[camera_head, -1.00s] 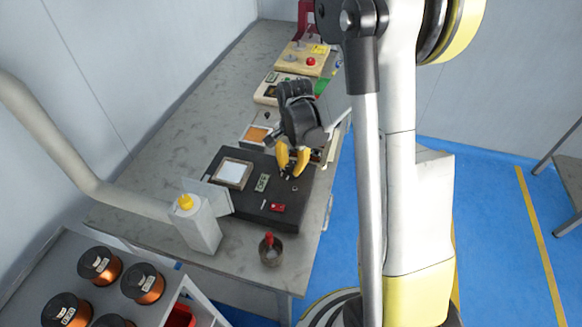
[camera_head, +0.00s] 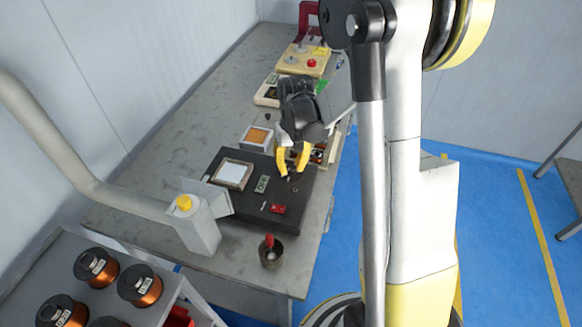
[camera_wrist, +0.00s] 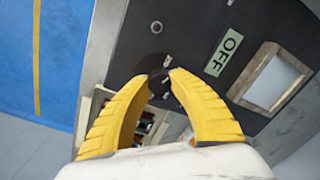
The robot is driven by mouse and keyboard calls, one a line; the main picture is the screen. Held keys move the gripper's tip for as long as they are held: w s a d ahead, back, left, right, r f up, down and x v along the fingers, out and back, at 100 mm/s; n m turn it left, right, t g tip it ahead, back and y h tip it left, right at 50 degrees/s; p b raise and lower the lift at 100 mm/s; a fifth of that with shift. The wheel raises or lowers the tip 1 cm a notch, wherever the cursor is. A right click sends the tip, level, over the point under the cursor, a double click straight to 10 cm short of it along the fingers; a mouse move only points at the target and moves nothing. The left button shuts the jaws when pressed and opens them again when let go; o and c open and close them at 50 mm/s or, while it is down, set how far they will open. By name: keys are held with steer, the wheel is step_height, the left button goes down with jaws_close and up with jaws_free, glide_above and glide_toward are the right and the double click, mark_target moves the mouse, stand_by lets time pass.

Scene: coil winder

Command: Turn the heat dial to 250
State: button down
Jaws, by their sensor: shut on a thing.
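The heat dial (camera_wrist: 158,82) is a small black knob on the dark top of a hot-plate device (camera_head: 232,202). In the wrist view my gripper (camera_wrist: 159,76) has its two yellow fingertips on either side of the dial, shut on it. In the head view my gripper (camera_head: 292,172) is over the back right part of the device. Fine white marks lie near the dial, too small to read. A green display (camera_wrist: 224,53) beside it reads OFF. The fingers partly cover the dial, so its pointer setting cannot be told.
A white square plate (camera_head: 233,174) and a red switch (camera_head: 278,209) are on the device. Other devices (camera_head: 303,60) line the table behind. Copper spools (camera_head: 97,266) sit at lower left.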

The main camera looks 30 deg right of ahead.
mark_target(292, 166)
steer(key=shift+n, duration=2)
steer(key=c, duration=1.1)
jaws_free()
steer(key=shift+c, duration=0.2)
steer(key=shift+r, duration=0.1)
step_height(292, 166, up, 12)
steer(key=shift+d, duration=0.25)
steer(key=shift+w, duration=0.1)
